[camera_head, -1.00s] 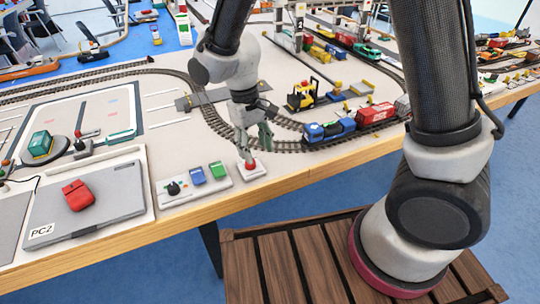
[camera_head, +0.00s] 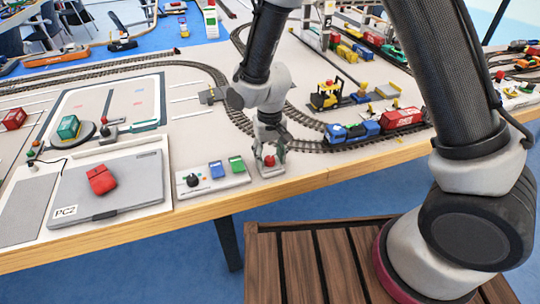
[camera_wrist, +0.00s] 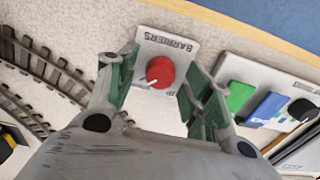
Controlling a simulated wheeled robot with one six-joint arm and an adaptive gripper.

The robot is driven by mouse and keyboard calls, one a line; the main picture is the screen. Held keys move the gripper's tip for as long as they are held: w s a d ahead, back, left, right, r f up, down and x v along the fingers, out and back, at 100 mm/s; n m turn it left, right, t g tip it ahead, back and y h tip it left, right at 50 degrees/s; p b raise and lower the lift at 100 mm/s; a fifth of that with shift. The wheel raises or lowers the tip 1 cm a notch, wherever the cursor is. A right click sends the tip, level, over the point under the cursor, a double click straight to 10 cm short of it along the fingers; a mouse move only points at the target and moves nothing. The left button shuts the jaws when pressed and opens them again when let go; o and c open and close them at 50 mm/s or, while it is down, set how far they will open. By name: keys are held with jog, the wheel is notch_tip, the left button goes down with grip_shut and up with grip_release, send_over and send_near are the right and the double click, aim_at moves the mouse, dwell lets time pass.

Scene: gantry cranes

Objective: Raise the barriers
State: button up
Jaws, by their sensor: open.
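The barrier control is a small white plate (camera_wrist: 166,46) marked BARRIERS with a round red knob (camera_wrist: 160,72). A white pointer line on the knob points to the lower left in the wrist view. The knob also shows in the head view (camera_head: 269,160), near the table's front edge. My gripper (camera_wrist: 159,66) is open, with one green finger on each side of the knob. I cannot tell whether either finger touches it. In the head view my gripper (camera_head: 269,152) reaches down over the plate. The barriers themselves are not clearly visible; my arm hides part of the track area.
Beside the plate is a panel with a green switch (camera_head: 236,164), a blue switch (camera_head: 215,169) and a black knob (camera_head: 191,181). Track and a toy train (camera_head: 402,118) lie behind and right.

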jog(key=shift+f, duration=0.1)
jog(key=c, duration=1)
jog(key=shift+c, duration=0.2)
jog(key=shift+n, duration=0.4)
jog(key=n, duration=0.3)
jog(key=shift+n, duration=0.3)
jog(key=n, duration=0.4)
jog(key=shift+n, duration=0.3)
jog(key=n, duration=0.8)
jog(key=shift+n, duration=0.4)
